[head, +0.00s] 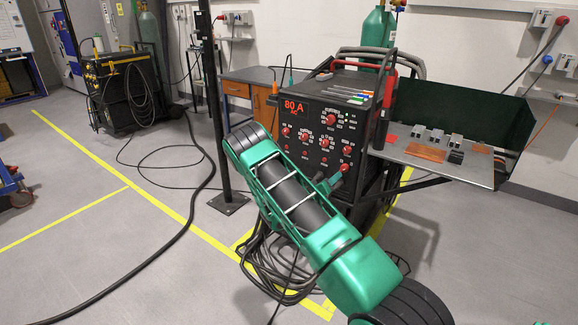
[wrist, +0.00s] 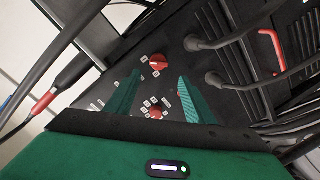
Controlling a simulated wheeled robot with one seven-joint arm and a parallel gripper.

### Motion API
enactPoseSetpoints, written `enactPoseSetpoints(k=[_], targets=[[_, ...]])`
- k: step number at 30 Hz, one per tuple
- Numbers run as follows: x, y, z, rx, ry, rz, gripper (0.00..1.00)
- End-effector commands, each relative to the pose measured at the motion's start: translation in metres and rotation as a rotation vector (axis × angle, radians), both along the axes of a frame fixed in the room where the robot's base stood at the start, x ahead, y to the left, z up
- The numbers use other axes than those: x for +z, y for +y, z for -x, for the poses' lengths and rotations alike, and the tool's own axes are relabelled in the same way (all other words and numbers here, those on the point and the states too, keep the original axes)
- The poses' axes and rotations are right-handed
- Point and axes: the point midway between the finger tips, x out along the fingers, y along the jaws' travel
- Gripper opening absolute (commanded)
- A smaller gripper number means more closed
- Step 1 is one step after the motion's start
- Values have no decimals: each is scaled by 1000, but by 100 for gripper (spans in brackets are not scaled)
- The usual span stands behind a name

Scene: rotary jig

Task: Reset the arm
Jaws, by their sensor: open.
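My gripper (wrist: 158,80) is open in the wrist view, with its two green fingers apart and nothing held between them. A red knob (wrist: 156,113) with white labels shows between the fingers, and a second red knob (wrist: 158,62) is just beyond the fingertips. I cannot tell whether the fingers touch the panel. In the head view, my green arm (head: 345,275) crosses in front of the black welding machine (head: 316,112), whose display reads 80 A AC. The gripper is mostly hidden there.
A metal work table (head: 470,172) with small blocks and a copper-coloured plate stands right of the machine. Coiled black cables (head: 262,265) lie below it. A black post (head: 212,120) stands to the left. Cables (wrist: 235,35) and a red handle (wrist: 271,48) are near my wrist. The left floor is mostly open.

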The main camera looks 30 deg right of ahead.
Motion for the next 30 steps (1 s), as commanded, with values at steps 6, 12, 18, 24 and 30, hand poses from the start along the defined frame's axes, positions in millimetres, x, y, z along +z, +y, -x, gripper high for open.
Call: enactPoseSetpoints(k=[6,12,18,24,30], targets=[[2,-1,1,-4,-1,-2,49],[27,-11,20,-89,-14,-61,49],[64,-20,63,-238,-19,-200,49],[93,-15,109,-357,-8,-360,49],[118,3,155,-438,19,-532,49]])
